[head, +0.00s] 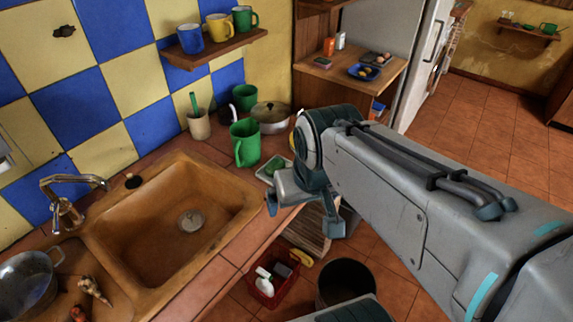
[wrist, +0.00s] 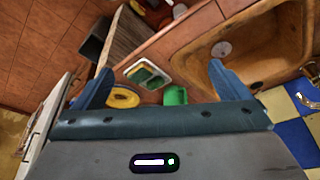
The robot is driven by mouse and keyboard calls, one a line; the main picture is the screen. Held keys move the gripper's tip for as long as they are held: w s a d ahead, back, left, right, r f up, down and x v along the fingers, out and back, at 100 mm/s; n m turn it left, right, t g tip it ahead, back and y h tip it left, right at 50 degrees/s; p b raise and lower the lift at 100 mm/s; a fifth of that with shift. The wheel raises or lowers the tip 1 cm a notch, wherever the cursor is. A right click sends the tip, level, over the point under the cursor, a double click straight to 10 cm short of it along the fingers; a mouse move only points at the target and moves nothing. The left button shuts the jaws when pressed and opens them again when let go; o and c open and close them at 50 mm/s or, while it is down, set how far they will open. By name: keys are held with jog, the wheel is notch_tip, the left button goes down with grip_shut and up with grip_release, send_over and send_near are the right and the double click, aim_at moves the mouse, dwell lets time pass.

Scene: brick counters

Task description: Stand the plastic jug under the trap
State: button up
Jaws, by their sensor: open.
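A green plastic jug (head: 246,143) with a handle stands upright on the counter behind the sink's right corner. In the wrist view a green object (wrist: 175,96), probably this jug, shows between the fingers, partly hidden by my gripper's body. My gripper (head: 302,213) is open and empty, above the counter's front edge, to the right of and nearer than the jug. Its two spread fingers also show in the wrist view (wrist: 160,78). I cannot make out the trap in either view; the space under the sink is hidden by the counter.
The brown sink (head: 165,232) is empty. A small tray with a green sponge (head: 275,166) lies beside the jug, with a lidded pot (head: 271,113) behind. On the floor stand a red crate (head: 266,286) holding several items and a dark bucket (head: 344,277). Open floor lies right.

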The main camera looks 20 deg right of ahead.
jog(key=shift+s+f, duration=0.1)
jog(key=shift+f, duration=0.15)
jog(key=c, duration=0.5)
jog(key=w, duration=0.1)
jog(key=w+b, duration=0.1)
jog(key=w, duration=0.1)
jog(key=shift+w+a+n, duration=0.15)
jog(key=shift+a+n, duration=0.1)
jog(key=shift+n, duration=0.05)
jog(key=c, duration=1)
jog(key=shift+o, duration=0.2)
jog(key=n+y+b, duration=0.2)
jog(key=n+b, duration=0.2)
jog(key=b, duration=0.4)
send_near(237, 155)
jog(key=shift+p+x, duration=1.05)
jog(key=shift+x, duration=5.05)
